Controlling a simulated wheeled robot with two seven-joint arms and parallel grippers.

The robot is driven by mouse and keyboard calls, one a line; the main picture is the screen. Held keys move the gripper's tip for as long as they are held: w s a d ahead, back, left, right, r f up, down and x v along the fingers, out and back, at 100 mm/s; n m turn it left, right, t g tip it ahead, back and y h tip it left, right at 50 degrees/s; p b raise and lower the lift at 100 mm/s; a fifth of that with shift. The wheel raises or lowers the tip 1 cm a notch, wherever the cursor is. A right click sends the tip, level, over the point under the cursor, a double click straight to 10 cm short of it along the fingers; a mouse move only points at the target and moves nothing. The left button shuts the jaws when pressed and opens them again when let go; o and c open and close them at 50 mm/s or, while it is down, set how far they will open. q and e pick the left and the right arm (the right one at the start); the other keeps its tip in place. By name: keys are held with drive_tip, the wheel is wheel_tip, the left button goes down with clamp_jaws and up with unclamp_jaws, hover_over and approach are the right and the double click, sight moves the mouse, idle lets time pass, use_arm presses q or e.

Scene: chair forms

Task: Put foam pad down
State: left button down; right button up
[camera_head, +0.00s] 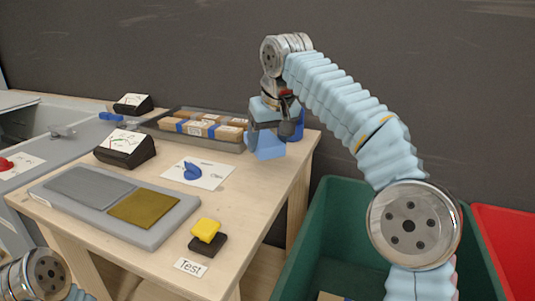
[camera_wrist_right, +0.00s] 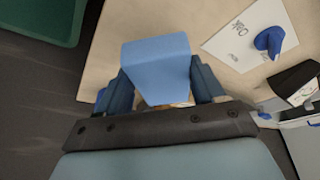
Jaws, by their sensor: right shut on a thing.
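My right gripper (camera_head: 272,125) is above the far right corner of the wooden table. It is shut on a light blue block, apparently the foam pad (camera_head: 265,148), which hangs below the fingers. In the right wrist view the foam pad (camera_wrist_right: 157,62) sits between the two dark blue fingers of the gripper (camera_wrist_right: 160,88), with the table beneath it. Whether the pad touches the table cannot be told. Only a joint of my left arm shows at the lower left; its gripper is out of view.
A tray of cardboard boxes (camera_head: 165,139) stands at the back of the table. A white sheet with a blue piece (camera_head: 192,171), a grey board with two panels (camera_head: 180,229), and a yellow block on a black one (camera_head: 207,230) lie nearer. A green bin (camera_head: 335,205) stands right.

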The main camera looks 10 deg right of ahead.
sight(270, 141)
drive_tip(key=shift+w+f, duration=0.4)
drive_tip(key=shift+f, duration=0.1)
drive_tip(key=shift+x, duration=1.2)
drive_tip(key=shift+s+d+f, duration=0.15)
drive_tip(key=shift+s+f, duration=0.05)
drive_tip(key=shift+f, duration=0.5)
drive_tip(key=shift+f, duration=0.2)
drive_tip(key=o, duration=1)
drive_tip(key=shift+r, duration=0.1)
